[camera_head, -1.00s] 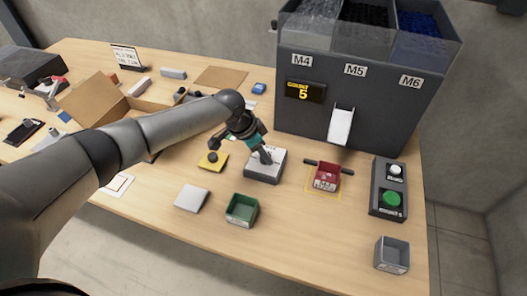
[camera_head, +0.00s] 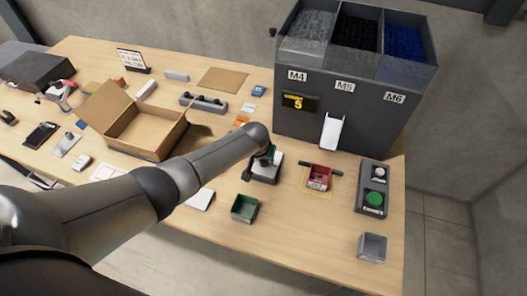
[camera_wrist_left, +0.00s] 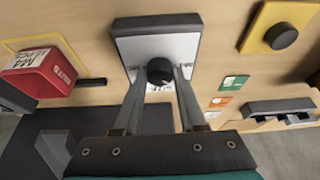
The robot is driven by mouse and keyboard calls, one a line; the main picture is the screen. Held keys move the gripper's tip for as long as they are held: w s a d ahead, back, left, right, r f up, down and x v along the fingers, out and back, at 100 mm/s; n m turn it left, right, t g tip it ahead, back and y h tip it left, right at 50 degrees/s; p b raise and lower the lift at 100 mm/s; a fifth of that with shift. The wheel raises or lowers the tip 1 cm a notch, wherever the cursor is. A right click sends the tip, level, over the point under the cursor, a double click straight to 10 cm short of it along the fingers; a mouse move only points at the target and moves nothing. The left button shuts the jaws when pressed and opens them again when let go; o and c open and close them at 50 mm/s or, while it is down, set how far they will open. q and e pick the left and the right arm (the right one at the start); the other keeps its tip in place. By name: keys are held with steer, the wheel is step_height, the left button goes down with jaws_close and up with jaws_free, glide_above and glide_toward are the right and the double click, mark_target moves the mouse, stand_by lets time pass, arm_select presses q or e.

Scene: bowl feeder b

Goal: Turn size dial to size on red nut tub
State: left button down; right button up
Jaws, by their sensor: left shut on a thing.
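The size dial box (camera_head: 264,180) has a pale top and dark sides and stands left of the red tub in the head view. In the left wrist view the dial box (camera_wrist_left: 155,25) shows a black round knob (camera_wrist_left: 160,68). My left gripper (camera_wrist_left: 160,78) is shut on this knob, one finger on each side. In the head view the left gripper (camera_head: 268,158) is over the dial box and my arm partly hides it. The red nut tub (camera_head: 318,176) sits below the feeder chute; its label (camera_wrist_left: 30,60) seems to read M4. The right gripper is not in view.
The dark feeder (camera_head: 330,110) with bins M4, M5 and M6 stands behind; its display shows 5. A button box (camera_head: 373,188) with a green button is at right. A green tub (camera_head: 245,208) and a grey tub (camera_head: 372,247) stand in front.

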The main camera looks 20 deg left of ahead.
arm_select(q)
steer(key=shift+d+n+y, duration=0.15)
steer(key=shift+n+y, duration=0.25)
steer(key=shift+n, duration=0.6)
steer(key=shift+n+y+p, duration=0.3)
steer(key=shift+n, duration=0.6)
steer(key=shift+d+f+n+g+y+b, duration=0.1)
steer(key=shift+n+g+y+b, duration=0.25)
steer(key=shift+n, duration=0.85)
steer(key=shift+n+g+y+b, duration=0.25)
steer(key=shift+n+y+b, duration=0.2)
steer(key=shift+n, duration=0.65)
steer(key=shift+c, duration=2.4)
jaws_free()
steer(key=shift+w, duration=0.1)
steer(key=shift+r, duration=0.25)
